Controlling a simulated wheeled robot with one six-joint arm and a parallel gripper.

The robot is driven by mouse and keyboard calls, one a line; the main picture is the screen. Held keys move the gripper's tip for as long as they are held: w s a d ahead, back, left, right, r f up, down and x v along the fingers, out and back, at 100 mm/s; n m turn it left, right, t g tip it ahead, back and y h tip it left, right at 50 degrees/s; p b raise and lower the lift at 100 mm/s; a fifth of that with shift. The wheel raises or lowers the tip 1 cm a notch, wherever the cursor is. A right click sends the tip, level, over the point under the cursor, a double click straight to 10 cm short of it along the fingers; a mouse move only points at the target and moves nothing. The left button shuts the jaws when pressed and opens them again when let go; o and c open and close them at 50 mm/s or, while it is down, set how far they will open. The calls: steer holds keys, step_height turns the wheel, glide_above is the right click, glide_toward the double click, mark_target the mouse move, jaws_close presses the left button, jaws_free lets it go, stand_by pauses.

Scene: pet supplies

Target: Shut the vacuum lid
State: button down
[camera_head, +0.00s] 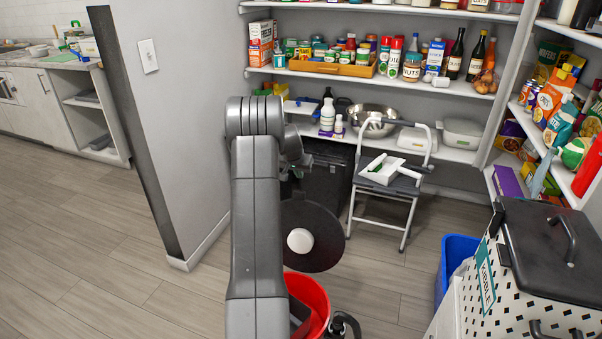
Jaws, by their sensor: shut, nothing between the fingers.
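The vacuum is a red canister (311,295) low in the middle of the view, partly hidden behind my arm. Its round dark lid (326,227) with a white disc (300,240) in the middle is raised and tilted, its face toward me. The red opening shows below it. My gripper (294,172) is beyond my grey arm, near the upper edge of the lid. It is shut and empty. Its fingertips are small and dark here, and I cannot tell whether they touch the lid.
A black bin (325,178) and a grey step stool (410,187) with a white item on it stand behind. Loaded pantry shelves (455,91) line the back. A kibble container (515,308) and a blue bin (455,257) are at the right. The left floor is clear.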

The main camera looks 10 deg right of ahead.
steer(key=x, duration=0.6)
steer(key=s, duration=0.1)
steer(key=s+a, duration=0.2)
steer(key=shift+s+r, duration=0.2)
steer(key=shift+r, duration=0.05)
steer(key=shift+f+b, duration=0.1)
steer(key=shift+b, duration=0.35)
